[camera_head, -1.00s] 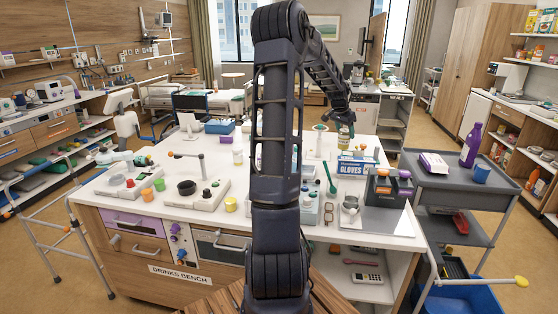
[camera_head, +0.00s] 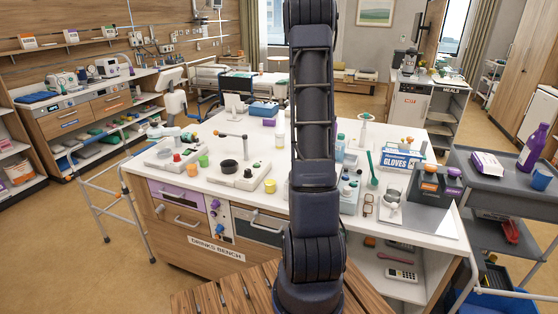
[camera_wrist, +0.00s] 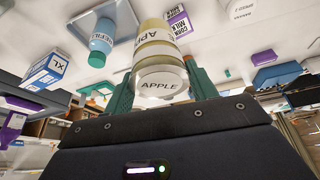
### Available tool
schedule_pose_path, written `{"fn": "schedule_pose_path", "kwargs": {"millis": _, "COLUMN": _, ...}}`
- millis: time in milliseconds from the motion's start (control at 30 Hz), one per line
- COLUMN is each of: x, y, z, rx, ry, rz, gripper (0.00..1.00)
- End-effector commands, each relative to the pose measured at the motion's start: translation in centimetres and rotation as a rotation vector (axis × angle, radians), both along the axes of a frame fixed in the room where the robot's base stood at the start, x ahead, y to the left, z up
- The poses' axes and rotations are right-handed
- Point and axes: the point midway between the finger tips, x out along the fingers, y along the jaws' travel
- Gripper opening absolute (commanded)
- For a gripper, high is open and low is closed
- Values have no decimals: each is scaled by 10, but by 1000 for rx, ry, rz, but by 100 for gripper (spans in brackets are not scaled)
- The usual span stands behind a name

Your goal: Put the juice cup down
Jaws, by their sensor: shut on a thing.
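The juice cup (camera_wrist: 160,82), yellow and white with APPLE lettering, shows in the middle of the wrist view. My gripper (camera_wrist: 161,68) is shut on it, with a green finger at each side. Neither the gripper nor the held cup shows in the head view, where my upright arm fills the middle and the rest of it runs out of the top. I cannot tell whether the cup touches any surface.
The white drinks bench (camera_head: 240,205) carries small coloured cups, a gloves box (camera_head: 402,157) and a grey tray (camera_head: 440,222). A grey cart (camera_head: 500,182) with a purple bottle (camera_head: 532,148) stands at right.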

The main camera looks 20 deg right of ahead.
Motion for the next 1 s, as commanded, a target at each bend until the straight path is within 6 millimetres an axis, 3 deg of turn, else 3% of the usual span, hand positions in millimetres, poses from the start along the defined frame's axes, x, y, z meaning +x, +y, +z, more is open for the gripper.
{"fn": "schedule_pose_path", "kwargs": {"millis": 33, "x": 13, "y": 19, "z": 1, "rx": 1, "ry": -2, "rz": 34, "gripper": 29}}
{"fn": "schedule_pose_path", "kwargs": {"millis": 200, "x": 47, "y": 74, "z": 3, "rx": 1, "ry": -7, "rz": 131, "gripper": 29}}
{"fn": "schedule_pose_path", "kwargs": {"millis": 400, "x": 67, "y": 114, "z": 6, "rx": 3, "ry": -11, "rz": 199, "gripper": 29}}
{"fn": "schedule_pose_path", "kwargs": {"millis": 533, "x": 71, "y": 123, "z": 2, "rx": 3, "ry": -11, "rz": 215, "gripper": 29}}
{"fn": "schedule_pose_path", "kwargs": {"millis": 633, "x": 72, "y": 125, "z": -12, "rx": 3, "ry": -10, "rz": 218, "gripper": 29}}
{"fn": "schedule_pose_path", "kwargs": {"millis": 1000, "x": 72, "y": 124, "z": -92, "rx": 4, "ry": -9, "rz": 217, "gripper": 30}}
